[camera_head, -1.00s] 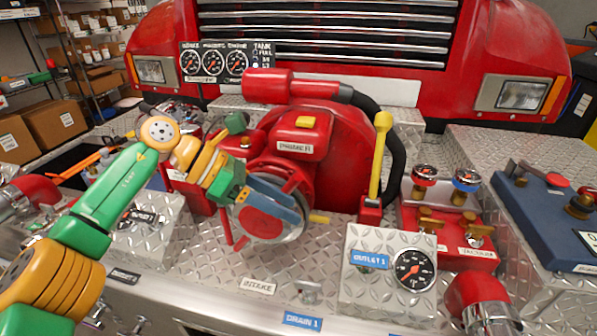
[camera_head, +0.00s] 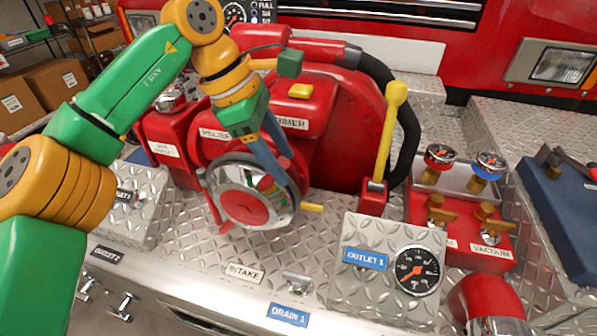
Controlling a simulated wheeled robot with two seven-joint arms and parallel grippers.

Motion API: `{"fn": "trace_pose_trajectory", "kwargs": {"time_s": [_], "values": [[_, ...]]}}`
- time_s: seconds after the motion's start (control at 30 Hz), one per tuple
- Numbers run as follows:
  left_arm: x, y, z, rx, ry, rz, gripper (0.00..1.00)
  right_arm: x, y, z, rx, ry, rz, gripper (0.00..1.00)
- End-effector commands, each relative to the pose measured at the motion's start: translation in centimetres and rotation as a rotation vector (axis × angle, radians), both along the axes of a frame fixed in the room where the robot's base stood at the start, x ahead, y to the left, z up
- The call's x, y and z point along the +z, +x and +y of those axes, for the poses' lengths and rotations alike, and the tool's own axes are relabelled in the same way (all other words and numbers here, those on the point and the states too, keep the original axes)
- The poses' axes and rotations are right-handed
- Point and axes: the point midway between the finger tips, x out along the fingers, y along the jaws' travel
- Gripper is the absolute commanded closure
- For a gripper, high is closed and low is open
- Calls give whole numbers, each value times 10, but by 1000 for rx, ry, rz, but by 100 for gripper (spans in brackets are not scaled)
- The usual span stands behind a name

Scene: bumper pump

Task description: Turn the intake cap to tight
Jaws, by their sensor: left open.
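The intake cap (camera_head: 243,204) is a round chrome cap with a red centre and short red lugs around its rim. It sits on the front of the red pump, above the INTAKE label (camera_head: 244,273). My left gripper (camera_head: 281,174) reaches down from the upper left, with its blue-grey fingers at the cap's upper right rim. It is open, with a red lug seen close to the fingers. I cannot tell whether they touch it. The fingers cover part of the rim. My right gripper is not in view.
A yellow lever (camera_head: 391,125) stands upright right of the cap. The OUTLET 1 box with a gauge (camera_head: 416,269) is at the lower right. A black hose (camera_head: 401,130) curves behind the lever.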

Motion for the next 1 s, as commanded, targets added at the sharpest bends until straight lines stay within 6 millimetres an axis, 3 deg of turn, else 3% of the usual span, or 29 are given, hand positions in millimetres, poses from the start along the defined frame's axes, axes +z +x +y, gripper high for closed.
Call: {"fn": "trace_pose_trajectory", "kwargs": {"time_s": [0.03, 0.2, 0.5, 0.7, 1.0], "values": [[-14, 0, -4, -1, 2, 3, 43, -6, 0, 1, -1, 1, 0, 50], [-36, 1, -15, 0, -1, 2, 43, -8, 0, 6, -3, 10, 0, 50], [-41, 2, -18, 1, -2, 1, 43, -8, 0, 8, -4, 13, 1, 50], [-41, 2, -18, 2, -2, 1, 97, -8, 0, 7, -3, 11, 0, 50], [-41, 2, -18, 1, -3, 2, 100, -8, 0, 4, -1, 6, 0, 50]]}}
